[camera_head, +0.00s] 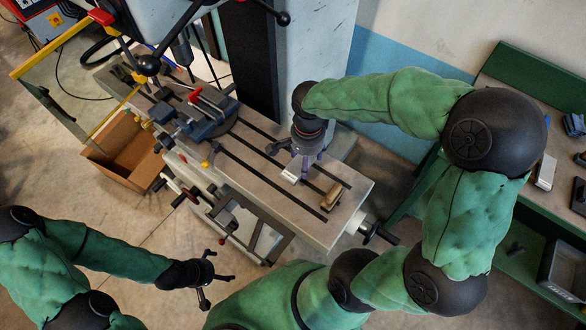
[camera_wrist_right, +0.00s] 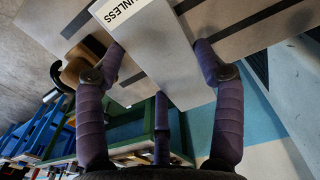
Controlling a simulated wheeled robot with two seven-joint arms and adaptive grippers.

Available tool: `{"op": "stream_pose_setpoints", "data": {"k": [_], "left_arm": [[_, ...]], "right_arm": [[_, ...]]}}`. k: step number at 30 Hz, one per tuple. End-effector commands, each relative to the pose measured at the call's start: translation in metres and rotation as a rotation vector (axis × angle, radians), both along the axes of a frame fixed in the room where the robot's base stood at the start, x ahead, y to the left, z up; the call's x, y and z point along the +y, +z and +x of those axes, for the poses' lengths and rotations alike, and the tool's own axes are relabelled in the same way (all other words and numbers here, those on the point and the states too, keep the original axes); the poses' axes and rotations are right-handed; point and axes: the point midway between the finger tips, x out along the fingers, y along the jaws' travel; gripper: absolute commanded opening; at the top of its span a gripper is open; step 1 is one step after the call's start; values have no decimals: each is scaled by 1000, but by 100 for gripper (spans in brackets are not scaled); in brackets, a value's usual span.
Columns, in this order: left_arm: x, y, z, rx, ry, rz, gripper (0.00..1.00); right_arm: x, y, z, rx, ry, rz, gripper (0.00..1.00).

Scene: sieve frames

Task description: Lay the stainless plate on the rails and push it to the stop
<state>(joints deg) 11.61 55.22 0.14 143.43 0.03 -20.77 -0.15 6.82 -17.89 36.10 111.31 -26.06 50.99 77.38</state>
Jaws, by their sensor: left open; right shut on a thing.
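The stainless plate (camera_wrist_right: 150,45) is a pale grey bar with a white label reading "NLESS" in the right wrist view. My right gripper (camera_wrist_right: 160,55) is shut on it, with purple fingers on both sides. In the head view the plate (camera_head: 292,170) shows as a small bright piece under my right gripper, over the right half of the slotted machine table (camera_head: 262,160). A blue-grey vise (camera_head: 208,122) with a red-handled part is clamped further left. I cannot make out the rails or the stop clearly. My left gripper (camera_head: 212,277) is open and empty, off the table's front side.
A brown wooden-looking block (camera_head: 332,196) lies on the table's right end. Handwheels and levers (camera_head: 188,194) stick out from the front. The drill head (camera_head: 160,35) hangs over the left end. A cardboard box (camera_head: 128,150) stands on the floor, and a green bench is at right.

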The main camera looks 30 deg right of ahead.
Motion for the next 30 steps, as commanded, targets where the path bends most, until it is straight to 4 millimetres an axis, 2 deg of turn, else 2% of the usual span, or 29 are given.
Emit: {"op": "stream_pose_setpoints", "data": {"k": [3, 9, 17, 24, 30], "left_arm": [[0, -6, 0, 0, 0, 0, 100], [0, -9, 0, 0, 0, 0, 100], [0, -11, 0, 0, 0, 0, 100], [0, -18, 0, 0, 0, 0, 100], [0, -17, 0, 0, 0, 0, 100]], "right_arm": [[8, -19, 12, 1, 2, 0, 10], [16, -35, 24, -2, 0, 0, 10], [21, -45, 31, -1, 1, 0, 10], [21, -74, 33, 0, -1, 0, 10], [21, -77, 34, -3, 0, 0, 10]]}}
